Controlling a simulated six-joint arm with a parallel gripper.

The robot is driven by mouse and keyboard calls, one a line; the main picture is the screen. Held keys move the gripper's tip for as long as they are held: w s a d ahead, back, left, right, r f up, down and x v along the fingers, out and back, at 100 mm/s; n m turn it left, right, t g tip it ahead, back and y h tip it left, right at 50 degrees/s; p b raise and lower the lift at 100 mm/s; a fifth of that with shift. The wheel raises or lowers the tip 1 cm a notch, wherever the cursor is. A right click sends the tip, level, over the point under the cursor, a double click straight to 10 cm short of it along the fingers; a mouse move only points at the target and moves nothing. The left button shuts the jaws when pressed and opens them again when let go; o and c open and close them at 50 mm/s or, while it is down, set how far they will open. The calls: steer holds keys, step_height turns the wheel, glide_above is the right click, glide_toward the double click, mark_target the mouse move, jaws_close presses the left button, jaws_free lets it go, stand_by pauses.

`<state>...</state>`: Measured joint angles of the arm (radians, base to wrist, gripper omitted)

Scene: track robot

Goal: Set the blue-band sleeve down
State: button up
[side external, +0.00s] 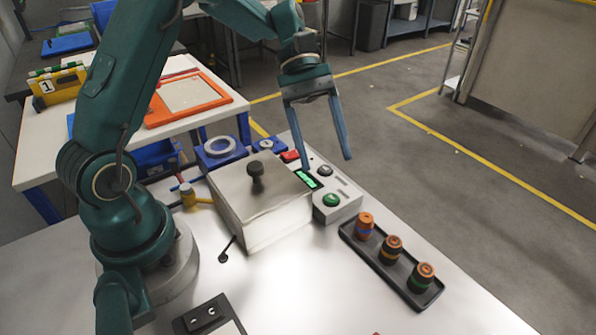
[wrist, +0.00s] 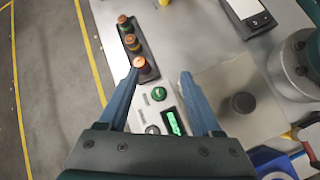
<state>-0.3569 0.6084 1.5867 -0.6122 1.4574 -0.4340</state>
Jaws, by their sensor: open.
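The blue-band sleeve (side external: 364,226) is orange with a blue-looking band and stands upright at the far end of a dark tray (side external: 371,261). In the wrist view the sleeve (wrist: 143,66) is the nearest of the row, close to my left fingertip, and its band looks purplish. My gripper (side external: 326,163) is open and empty, raised above the control box with its fingers pointing down. The gripper also shows in the wrist view (wrist: 160,74), with nothing between its fingers. No fingers touch the sleeve.
Two more orange-topped sleeves, a middle one (side external: 391,249) and a near one (side external: 421,277), stand in the tray. A control box with a green button (side external: 331,200) lies left of it. A pale box (side external: 262,212) with a dark knob stands further left. The table's right front is mostly clear.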

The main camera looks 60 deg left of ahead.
steer(key=s+a+r+m+t+y, duration=0.1)
steer(key=s+r+m+t+y, duration=0.3)
steer(key=s+m+t+y, duration=0.3)
steer(key=shift+s+a+m+t+y, duration=0.35)
steer(key=shift+s+m+y, duration=0.35)
steer(key=shift+s+m, duration=2.05)
steer(key=shift+s+n, duration=0.3)
steer(key=shift+n, duration=0.05)
